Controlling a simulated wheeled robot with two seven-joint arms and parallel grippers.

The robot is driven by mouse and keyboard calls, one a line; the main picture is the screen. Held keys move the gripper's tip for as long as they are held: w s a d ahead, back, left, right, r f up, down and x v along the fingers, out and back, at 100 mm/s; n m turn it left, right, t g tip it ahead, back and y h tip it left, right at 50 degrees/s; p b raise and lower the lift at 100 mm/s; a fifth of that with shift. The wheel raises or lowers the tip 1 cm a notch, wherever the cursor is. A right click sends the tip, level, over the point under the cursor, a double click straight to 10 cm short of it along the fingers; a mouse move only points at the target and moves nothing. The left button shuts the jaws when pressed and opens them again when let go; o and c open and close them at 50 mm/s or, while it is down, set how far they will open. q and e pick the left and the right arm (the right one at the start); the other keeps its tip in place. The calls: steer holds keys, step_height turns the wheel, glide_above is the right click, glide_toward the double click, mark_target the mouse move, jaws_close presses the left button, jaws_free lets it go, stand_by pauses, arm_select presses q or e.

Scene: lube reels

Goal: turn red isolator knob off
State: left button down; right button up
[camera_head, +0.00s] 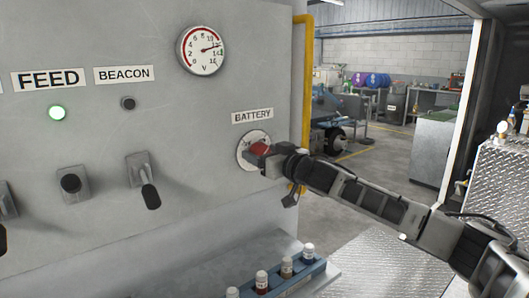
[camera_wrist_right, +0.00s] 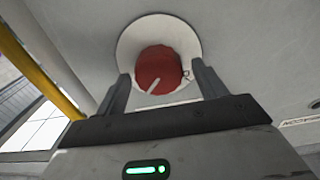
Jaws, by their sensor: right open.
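The red isolator knob (camera_head: 261,148) sits on a round white plate (camera_head: 241,152) under the BATTERY label (camera_head: 252,116) on the grey panel. In the right wrist view the knob (camera_wrist_right: 158,70) is a round red face with a pale line slanting toward lower left. My right gripper (camera_head: 262,155) is at the knob, reaching in from the right. In the wrist view its two fingers (camera_wrist_right: 160,88) are open, one on each side of the knob's lower part. I cannot tell whether they touch it. My left gripper is not in view.
A blue rack (camera_head: 292,283) with small bottles stands below. A yellow rail (camera_head: 303,90) edges the panel's right side.

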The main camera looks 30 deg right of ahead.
steer(key=c, duration=1)
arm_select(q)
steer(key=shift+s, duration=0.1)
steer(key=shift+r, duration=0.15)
arm_select(e)
steer(key=shift+n, duration=0.3)
steer(key=shift+r+n+p, duration=0.1)
steer(key=shift+n+p, duration=0.3)
steer(key=shift+p, duration=0.1)
steer(key=shift+n+p, duration=0.45)
steer(key=shift+n, duration=0.25)
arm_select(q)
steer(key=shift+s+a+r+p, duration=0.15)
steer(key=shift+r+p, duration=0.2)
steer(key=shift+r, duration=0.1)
arm_select(e)
steer(key=shift+a+f+n, duration=0.1)
steer(key=shift+n, duration=2.4)
steer(key=shift+a+f+n, duration=0.1)
steer(key=shift+f+n, duration=0.05)
steer(key=shift+n, duration=2.35)
steer(key=shift+a+f+n, duration=0.1)
steer(key=shift+n, duration=2.7)
